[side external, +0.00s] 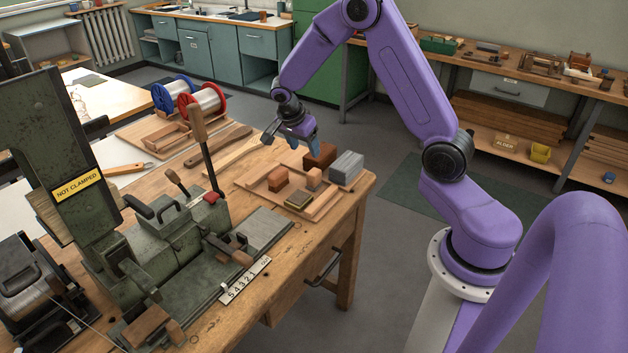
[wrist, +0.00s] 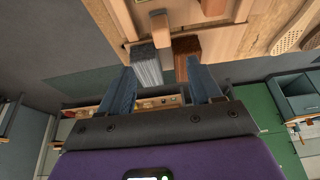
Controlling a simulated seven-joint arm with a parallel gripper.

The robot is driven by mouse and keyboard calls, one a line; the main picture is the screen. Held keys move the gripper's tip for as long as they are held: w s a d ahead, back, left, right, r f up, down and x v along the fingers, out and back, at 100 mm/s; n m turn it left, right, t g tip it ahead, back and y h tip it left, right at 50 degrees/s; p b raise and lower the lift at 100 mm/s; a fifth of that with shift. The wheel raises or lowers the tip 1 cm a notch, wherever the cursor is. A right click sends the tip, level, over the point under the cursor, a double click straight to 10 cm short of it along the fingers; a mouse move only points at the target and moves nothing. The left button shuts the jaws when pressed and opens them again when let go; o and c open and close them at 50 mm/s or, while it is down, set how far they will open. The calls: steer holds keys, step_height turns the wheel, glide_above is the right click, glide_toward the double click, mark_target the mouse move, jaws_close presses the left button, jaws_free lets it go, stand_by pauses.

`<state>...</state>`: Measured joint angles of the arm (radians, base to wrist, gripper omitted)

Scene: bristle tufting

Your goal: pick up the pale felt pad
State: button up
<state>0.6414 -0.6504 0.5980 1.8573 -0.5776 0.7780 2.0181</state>
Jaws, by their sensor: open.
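I cannot tell for sure which piece is the pale felt pad. In the side view, a wooden tray (side external: 254,187) on the bench holds a reddish-brown block (side external: 278,179), a small tan block (side external: 314,179) and a low dark-edged pad with a yellowish top (side external: 299,201). A streaky grey block (side external: 346,168) and a dark brown block (side external: 320,155) stand at the tray's far right side. My gripper (side external: 291,141) is open and empty above the far side of the tray. In the wrist view, the grey block (wrist: 146,66) and brown block (wrist: 187,60) show beyond my open fingers (wrist: 159,72).
A green machine (side external: 165,240) with a lever and a "NOT CLAMPED" sign (side external: 78,187) fills the bench's left part. Red (side external: 203,102) and blue (side external: 175,95) spools stand at the back. The bench's right edge is close to the grey block.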

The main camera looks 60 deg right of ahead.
mark_target(313, 172)
steer(key=x, duration=1.4)
steer(key=shift+w+d+f, duration=0.1)
steer(key=shift+w+f, duration=0.05)
steer(key=shift+f, duration=0.15)
steer(key=c, duration=1)
